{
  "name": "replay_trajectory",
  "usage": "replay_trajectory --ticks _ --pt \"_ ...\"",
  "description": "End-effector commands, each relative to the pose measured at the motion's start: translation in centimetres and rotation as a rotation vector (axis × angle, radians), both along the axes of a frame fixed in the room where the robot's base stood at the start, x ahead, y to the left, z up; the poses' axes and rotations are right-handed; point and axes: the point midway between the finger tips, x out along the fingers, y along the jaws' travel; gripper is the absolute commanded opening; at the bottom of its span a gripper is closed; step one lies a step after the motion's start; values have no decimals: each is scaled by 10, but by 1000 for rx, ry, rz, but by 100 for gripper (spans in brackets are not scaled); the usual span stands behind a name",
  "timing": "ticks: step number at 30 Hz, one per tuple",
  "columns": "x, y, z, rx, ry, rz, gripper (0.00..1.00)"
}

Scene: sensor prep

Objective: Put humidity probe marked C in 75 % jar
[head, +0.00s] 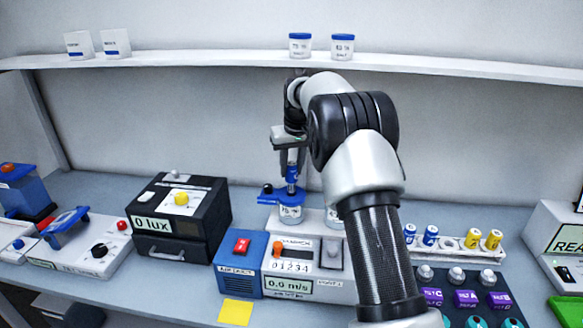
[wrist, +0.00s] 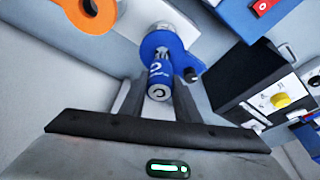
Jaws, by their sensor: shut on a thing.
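My gripper (head: 291,156) points down at the back of the bench, shut on a blue probe (head: 291,174). In the wrist view the probe (wrist: 159,78) shows a white letter that looks like C, between the fingers (wrist: 157,100). Directly below it stands a clear jar (head: 290,213) with a blue collar (head: 270,198) and a dark knob at its left. The jar's label is too small to read surely. The probe's lower end meets the collar (wrist: 176,55) in view; how deep it sits is hidden.
A second jar (head: 335,217) is partly hidden behind my arm. A rack (head: 455,243) holds blue and yellow probes at the right. The airflow unit (head: 300,285) stands in front, a black lux box (head: 180,218) left. Two jars (head: 300,46) (head: 342,47) stand on the shelf.

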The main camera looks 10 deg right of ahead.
Motion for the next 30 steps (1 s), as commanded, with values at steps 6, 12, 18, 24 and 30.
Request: replay_trajectory --ticks 6,12,18,24,30 --pt "0 0 -2 0 0 0 0" --pt "0 0 -2 0 -1 0 0" --pt "0 0 -3 0 0 0 0" --pt "0 0 -6 0 0 0 0" --pt "0 0 -6 0 0 0 0"
